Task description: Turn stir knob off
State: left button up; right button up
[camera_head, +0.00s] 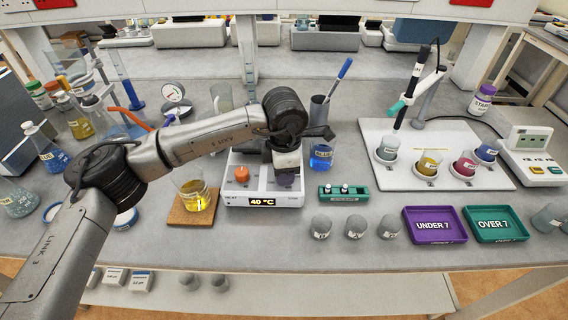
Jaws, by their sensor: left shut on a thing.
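A white hotplate stirrer (262,201) stands on the grey bench in the middle of the view. Its display reads 40 °C. An orange knob (241,174) shows on its left, above the HEAT label. My left gripper (287,178) points down over the right side of the hotplate. It is shut on the stir knob there, of which a dark purplish part shows just under the fingers. The gripper and wrist hide most of the stir knob and much of the hotplate top. The knob's setting cannot be read. My right gripper is not in view.
A beaker of yellow liquid (195,194) stands on a cork mat (177,214) left of the hotplate. A blue beaker (321,157) and a green rack (344,196) are close on the right. Purple (434,239) and green (497,239) trays lie further right.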

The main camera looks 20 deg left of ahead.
pick_arm(q)
jog(key=n+p, duration=0.3)
jog(key=n, duration=0.3)
jog(key=shift+r, duration=0.15)
jog(key=n+p, duration=0.2)
jog(key=n, duration=0.4)
jog(key=shift+n+p, duration=0.3)
jog(key=shift+p, duration=0.05)
jog(key=shift+n, duration=0.5)
jog(key=o, duration=0.9)
jog(key=shift+o, duration=0.2)
